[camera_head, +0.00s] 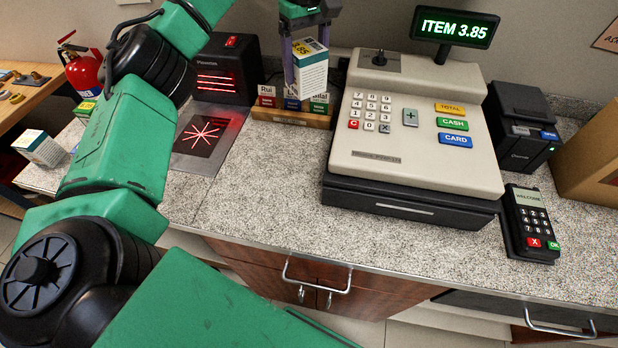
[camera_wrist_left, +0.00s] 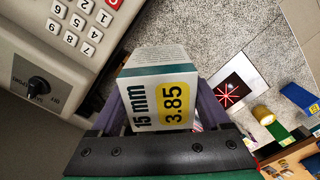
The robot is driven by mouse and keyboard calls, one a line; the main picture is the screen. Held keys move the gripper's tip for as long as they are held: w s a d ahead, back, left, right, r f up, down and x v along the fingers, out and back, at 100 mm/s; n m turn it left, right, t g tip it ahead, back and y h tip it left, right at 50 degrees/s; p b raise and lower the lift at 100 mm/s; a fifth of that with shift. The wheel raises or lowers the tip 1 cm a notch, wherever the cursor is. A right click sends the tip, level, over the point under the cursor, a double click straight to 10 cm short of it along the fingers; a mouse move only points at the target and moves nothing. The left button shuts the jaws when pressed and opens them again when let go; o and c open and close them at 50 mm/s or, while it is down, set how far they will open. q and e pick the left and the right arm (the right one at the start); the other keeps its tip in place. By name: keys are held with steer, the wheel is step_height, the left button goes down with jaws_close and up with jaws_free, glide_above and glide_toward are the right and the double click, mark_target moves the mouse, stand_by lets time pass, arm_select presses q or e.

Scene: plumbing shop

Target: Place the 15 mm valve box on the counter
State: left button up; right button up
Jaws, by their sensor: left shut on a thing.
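The 15 mm valve box (camera_head: 311,75) is white with a blue-green band and a yellow 3.85 label. My left gripper (camera_head: 308,84) is shut on it and holds it over the back of the counter (camera_head: 262,185), in front of the name stand. In the left wrist view the box (camera_wrist_left: 160,95) sits between the two purple fingers of the gripper (camera_wrist_left: 165,105), with "15 mm" readable. The box appears to be above the counter; the exact gap cannot be told. My right gripper is not in view.
The cash register (camera_head: 420,130) stands right of the box, showing ITEM 3.85. A scanner (camera_head: 225,75) with a red-lit plate (camera_head: 185,150) is left. A name stand (camera_head: 280,114) is below the box. A card terminal (camera_head: 530,222) is at right. Speckled counter is clear at centre front.

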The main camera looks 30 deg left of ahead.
arm_select(q)
steer(key=shift+w+d, duration=0.1)
steer(key=shift+d, duration=0.15)
steer(key=f, duration=0.1)
steer(key=a+f+b, duration=0.1)
steer(key=f, duration=0.1)
steer(key=f+b, duration=0.1)
steer(key=f, duration=0.1)
steer(key=shift+s+a, duration=0.15)
steer(key=shift+s, duration=0.15)
steer(key=f+p, duration=0.2)
steer(key=f, duration=0.5)
steer(key=f+p, duration=0.2)
steer(key=f, duration=0.5)
steer(key=shift+a+f, duration=0.2)
steer(key=shift+f, duration=0.05)
steer(key=shift+w+f, duration=0.1)
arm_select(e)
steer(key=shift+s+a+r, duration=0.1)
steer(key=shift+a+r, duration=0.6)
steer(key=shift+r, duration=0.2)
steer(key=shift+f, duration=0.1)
